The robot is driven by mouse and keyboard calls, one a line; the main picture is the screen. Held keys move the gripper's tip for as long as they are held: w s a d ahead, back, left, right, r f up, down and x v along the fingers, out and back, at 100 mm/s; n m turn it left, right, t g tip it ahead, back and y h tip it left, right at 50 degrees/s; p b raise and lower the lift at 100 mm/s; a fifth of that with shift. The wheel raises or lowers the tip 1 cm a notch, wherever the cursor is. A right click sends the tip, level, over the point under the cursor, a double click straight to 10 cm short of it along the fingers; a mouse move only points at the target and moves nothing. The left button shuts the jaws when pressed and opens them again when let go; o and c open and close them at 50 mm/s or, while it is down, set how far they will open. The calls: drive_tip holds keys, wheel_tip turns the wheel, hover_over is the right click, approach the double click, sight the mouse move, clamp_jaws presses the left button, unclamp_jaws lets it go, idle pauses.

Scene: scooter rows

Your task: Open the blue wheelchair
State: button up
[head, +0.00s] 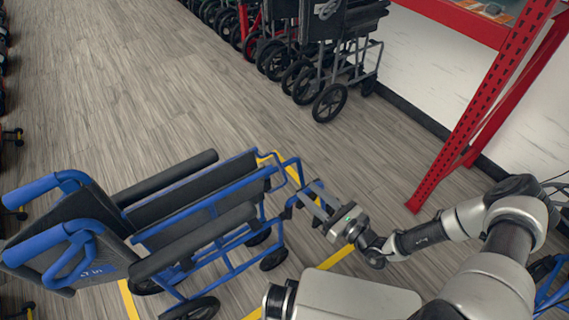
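The blue wheelchair (215,212) stands upright at the lower left, with its push handles toward the left edge and its front toward my gripper. Its black armrests lie fairly close together, with black seat fabric and blue rails between them. I cannot tell exactly how far it is folded. My gripper (309,197) is at the front end of the wheelchair, beside the blue front frame. Its two grey fingers look apart, with nothing clearly between them. Whether a finger touches the frame is unclear.
Yellow floor lines (335,257) surround the wheelchair. Several dark folded wheelchairs (325,60) stand in a row at the top. A red rack post (480,105) stands by the white wall at the right. The wooden floor (130,90) is clear at the upper left.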

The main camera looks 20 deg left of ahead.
drive_tip(key=b+x, duration=0.2)
drive_tip(key=x, duration=1.5)
drive_tip(key=shift+b, duration=0.3)
drive_tip(key=shift+w+a+f, duration=0.1)
clamp_jaws()
